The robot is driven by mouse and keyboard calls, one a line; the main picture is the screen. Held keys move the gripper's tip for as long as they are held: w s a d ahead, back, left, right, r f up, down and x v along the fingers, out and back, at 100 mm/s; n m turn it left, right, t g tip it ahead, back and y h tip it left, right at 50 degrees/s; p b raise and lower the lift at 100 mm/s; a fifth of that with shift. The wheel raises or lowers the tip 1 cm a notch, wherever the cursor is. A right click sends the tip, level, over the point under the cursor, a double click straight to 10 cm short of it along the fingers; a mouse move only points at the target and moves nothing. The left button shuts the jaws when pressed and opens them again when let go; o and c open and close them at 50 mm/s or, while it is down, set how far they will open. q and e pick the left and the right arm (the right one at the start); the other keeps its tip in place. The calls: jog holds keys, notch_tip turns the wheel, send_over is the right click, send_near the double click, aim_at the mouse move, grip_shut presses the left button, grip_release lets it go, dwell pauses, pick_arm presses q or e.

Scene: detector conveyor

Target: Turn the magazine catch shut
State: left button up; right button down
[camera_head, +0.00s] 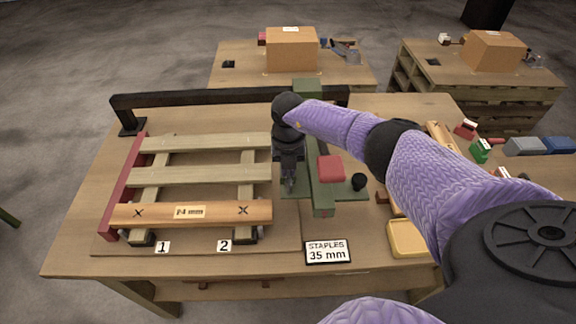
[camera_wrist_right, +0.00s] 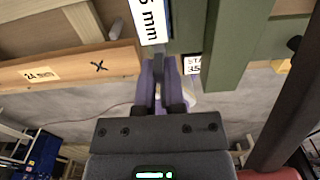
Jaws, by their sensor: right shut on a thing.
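A green stapler stand (camera_head: 323,202) with a red block (camera_head: 330,168) on it stands right of the wooden pallet on the table. My right gripper (camera_head: 289,182) points down at the left side of the stand. In the right wrist view my gripper (camera_wrist_right: 159,98) has its two fingers closed around a narrow dark part, which looks like the magazine catch (camera_wrist_right: 159,67). The fingers hide most of it, so its turn angle cannot be told. Green stand parts (camera_wrist_right: 231,45) fill the upper right of that view. My left gripper is not in view.
The slatted pallet (camera_head: 200,176) lies left of the stand, with a marked board (camera_head: 160,213) along its front. A STAPLES 35 mm sign (camera_head: 327,251) stands in front. A black knob (camera_head: 360,182) and a yellow tray (camera_head: 407,240) are to the right. A black rail (camera_head: 200,98) runs behind.

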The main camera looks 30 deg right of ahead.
jog(key=c, duration=0.7)
grip_release()
jog(key=shift+c, duration=0.2)
notch_tip(320, 180, up, 10)
jog(key=shift+f+p, duration=0.25)
jog(key=shift+p, duration=0.9)
jog(key=shift+r, duration=0.25)
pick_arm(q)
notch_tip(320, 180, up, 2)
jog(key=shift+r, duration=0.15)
